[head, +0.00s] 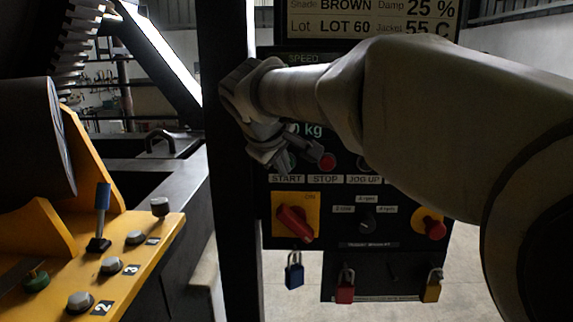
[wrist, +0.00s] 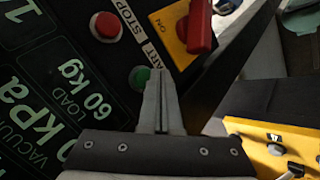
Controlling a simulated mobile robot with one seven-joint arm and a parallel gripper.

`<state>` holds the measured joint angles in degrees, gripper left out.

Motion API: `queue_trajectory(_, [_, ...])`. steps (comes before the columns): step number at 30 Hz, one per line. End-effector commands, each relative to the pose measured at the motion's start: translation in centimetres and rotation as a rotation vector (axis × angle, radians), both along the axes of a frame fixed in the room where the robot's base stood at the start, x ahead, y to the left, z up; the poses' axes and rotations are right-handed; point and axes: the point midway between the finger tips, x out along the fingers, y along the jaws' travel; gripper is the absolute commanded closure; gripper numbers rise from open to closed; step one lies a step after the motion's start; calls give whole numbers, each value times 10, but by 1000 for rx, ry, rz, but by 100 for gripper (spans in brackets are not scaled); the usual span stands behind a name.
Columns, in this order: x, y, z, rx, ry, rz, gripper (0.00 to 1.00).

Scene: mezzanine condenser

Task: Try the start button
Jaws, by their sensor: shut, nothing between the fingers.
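The control panel (head: 350,246) stands upright behind my arm. Its green start button (wrist: 139,78) shows in the wrist view beside the word START, whose label (head: 286,179) shows in the head view. My gripper (wrist: 160,76) is shut and empty, with its fingertips right beside the green button and overlapping its edge in the picture. I cannot tell whether they touch it. In the head view my gripper (head: 279,160) is in front of the panel just above the START label and hides most of the button.
The red stop button (head: 327,161) is close to the right of my gripper; it also shows in the wrist view (wrist: 106,26). Below are a red rotary switch (head: 295,222), a red emergency knob (head: 434,228) and padlocks (head: 345,287). A yellow console (head: 128,248) stands left.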

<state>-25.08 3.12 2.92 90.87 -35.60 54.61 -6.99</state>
Motion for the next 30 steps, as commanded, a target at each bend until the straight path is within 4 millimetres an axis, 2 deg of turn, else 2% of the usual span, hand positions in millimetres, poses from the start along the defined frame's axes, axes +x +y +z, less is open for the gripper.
queue_trajectory(30, [11,0,0,0,0,0,100])
